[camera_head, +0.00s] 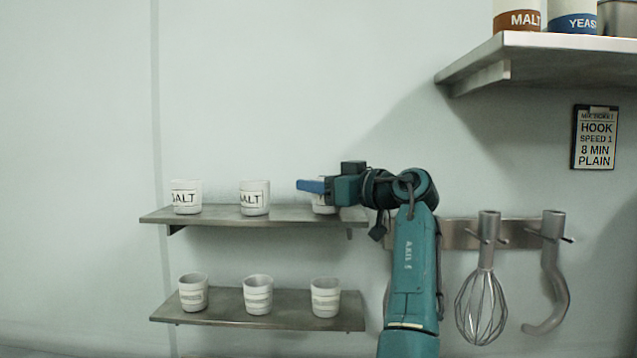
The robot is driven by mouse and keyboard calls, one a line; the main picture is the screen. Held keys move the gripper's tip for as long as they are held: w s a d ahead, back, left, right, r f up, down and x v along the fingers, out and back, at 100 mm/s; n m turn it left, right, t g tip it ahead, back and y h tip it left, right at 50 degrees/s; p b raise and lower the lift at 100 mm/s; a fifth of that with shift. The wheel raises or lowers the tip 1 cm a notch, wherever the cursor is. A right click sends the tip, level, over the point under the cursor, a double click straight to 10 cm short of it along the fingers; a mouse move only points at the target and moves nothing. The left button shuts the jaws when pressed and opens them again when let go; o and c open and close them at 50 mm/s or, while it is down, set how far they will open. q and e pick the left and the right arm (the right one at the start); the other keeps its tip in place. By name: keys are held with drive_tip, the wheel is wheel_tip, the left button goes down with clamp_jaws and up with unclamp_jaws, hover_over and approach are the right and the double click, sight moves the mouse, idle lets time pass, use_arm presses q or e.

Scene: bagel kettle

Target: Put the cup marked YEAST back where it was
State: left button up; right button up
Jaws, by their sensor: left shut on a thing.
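My left gripper (312,186), with blue fingers, is at the right end of the upper small shelf (225,217). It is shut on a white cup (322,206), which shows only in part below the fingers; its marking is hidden. Whether this cup touches the shelf is hard to tell. On the same shelf stand a white cup (187,197) at the left and another white cup (254,198) in the middle, both with lettering ending in "ALT". No small cup readably shows YEAST. My right gripper is not in view.
A lower shelf (340,325) holds three white cups with grey bands. A whisk (481,300) and a dough hook (552,285) hang right of my arm. A high shelf (540,48) carries a brown-labelled MALT container (520,20) and a blue-labelled container (573,22) reading "YEAS".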

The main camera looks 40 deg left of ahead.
use_arm(q)
drive_tip(key=shift+a+f, duration=0.1)
drive_tip(key=shift+f, duration=0.05)
drive_tip(key=shift+f, duration=0.2)
drive_tip(key=o, duration=1)
drive_tip(key=shift+r, duration=0.25)
drive_tip(key=shift+d+f, duration=0.1)
drive_tip(key=shift+d, duration=0.25)
drive_tip(key=d, duration=0.3)
drive_tip(key=d+b, duration=0.1)
drive_tip(key=d, duration=0.3)
drive_tip(key=d+b, duration=0.1)
drive_tip(key=d, duration=0.3)
drive_tip(key=shift+w+d, duration=0.15)
drive_tip(key=shift+w, duration=0.1)
